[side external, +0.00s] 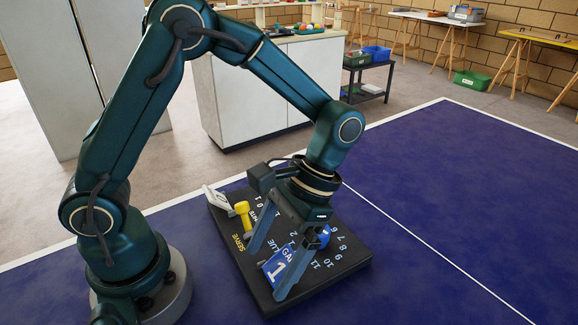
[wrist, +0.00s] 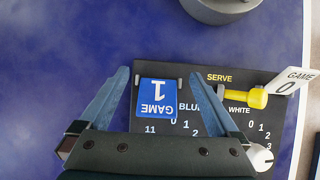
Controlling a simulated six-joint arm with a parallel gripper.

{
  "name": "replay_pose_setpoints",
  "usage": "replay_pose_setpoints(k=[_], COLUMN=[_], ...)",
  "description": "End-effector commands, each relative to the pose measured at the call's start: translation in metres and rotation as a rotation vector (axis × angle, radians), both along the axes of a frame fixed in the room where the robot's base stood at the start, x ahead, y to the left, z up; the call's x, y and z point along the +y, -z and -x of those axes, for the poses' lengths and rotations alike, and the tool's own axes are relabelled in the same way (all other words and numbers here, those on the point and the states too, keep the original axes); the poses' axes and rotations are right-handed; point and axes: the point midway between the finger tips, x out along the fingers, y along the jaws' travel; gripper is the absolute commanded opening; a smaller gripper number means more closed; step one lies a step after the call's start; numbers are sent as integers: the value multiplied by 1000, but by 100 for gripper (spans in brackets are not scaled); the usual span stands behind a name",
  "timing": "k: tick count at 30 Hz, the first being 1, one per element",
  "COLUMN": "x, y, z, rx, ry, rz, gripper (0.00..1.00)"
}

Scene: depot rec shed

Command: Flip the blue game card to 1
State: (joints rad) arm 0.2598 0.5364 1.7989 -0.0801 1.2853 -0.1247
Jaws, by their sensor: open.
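The blue game card (side external: 277,266) is on the dark scoreboard (side external: 345,262) and shows "GAME 1" on its face. In the wrist view the blue card (wrist: 157,99) hangs from the board's edge between two small pins, its text upside down in the picture. My gripper (side external: 266,272) is open, pointing down at the board. In the wrist view my gripper (wrist: 157,76) has one finger on each side of the card, with a gap on both sides. Nothing is held. In the side view a finger partly covers the card.
A white game card (wrist: 293,82) reading "0" and a yellow serve pointer (wrist: 243,96) are to the right of the blue card. A blue knob (side external: 325,237) and a white knob (wrist: 262,159) stand on the board. The blue table (side external: 460,190) around is clear.

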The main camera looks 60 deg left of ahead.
Motion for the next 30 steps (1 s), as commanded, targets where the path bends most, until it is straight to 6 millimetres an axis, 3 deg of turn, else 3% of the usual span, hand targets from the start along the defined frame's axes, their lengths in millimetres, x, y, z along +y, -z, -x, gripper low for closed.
replay_pose_setpoints(k=[7,19,25,30], x=[0,-1,27,51], y=[-2,-51,-71,-86], z=[3,-18,-29,-35], rx=[-98,-100,-204,-314], ry=[-1,-7,-103,-77], rz=[10,10,19,35], gripper=[98,98,98,98])
